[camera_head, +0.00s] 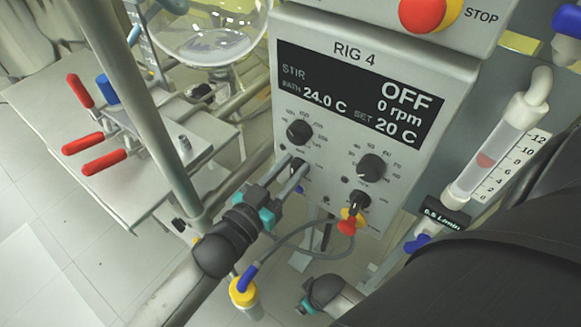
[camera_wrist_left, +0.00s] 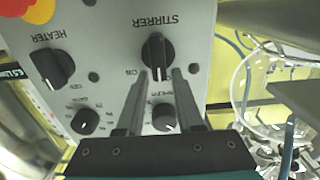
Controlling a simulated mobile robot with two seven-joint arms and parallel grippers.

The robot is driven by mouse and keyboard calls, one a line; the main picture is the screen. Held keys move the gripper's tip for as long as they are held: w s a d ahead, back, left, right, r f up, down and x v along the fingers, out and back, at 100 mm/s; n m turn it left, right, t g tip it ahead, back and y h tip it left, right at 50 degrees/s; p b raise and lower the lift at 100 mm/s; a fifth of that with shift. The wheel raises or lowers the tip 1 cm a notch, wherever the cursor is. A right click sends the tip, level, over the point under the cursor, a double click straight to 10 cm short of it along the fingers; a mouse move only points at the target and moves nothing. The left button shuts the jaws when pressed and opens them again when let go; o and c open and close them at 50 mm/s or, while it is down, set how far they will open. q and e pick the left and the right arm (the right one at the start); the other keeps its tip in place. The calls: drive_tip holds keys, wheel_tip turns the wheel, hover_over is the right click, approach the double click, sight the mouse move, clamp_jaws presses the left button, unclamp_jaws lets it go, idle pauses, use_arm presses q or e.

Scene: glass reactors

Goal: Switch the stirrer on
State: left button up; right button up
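The stirrer knob (camera_wrist_left: 157,52) is a black rotary switch under the word STIRRER, upside down in the wrist view. In the head view the stirrer knob (camera_head: 298,167) sits at the lower left of the RIG 4 panel. The display (camera_head: 358,95) reads STIR OFF, 0 rpm. My left gripper (camera_head: 294,164) is open at the knob, and its fingers (camera_wrist_left: 162,74) reach either side of the knob's near end in the wrist view. I cannot tell whether they touch it. My right gripper (camera_head: 312,296) is low in the head view, away from the panel; its fingers are unclear.
The heater knob (camera_wrist_left: 47,67) is beside the stirrer knob, and the speed dial (camera_wrist_left: 164,118) is close to my fingers. A red STOP button (camera_head: 422,14) is above. A metal post (camera_head: 140,110), red-handled clamps (camera_head: 82,143) and a glass vessel (camera_head: 210,30) stand left. A flowmeter (camera_head: 497,150) stands right.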

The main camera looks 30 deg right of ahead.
use_arm(q)
drive_tip(key=c, duration=0.5)
drive_tip(key=shift+f, duration=0.1)
clamp_jaws()
drive_tip(key=shift+f, duration=0.1)
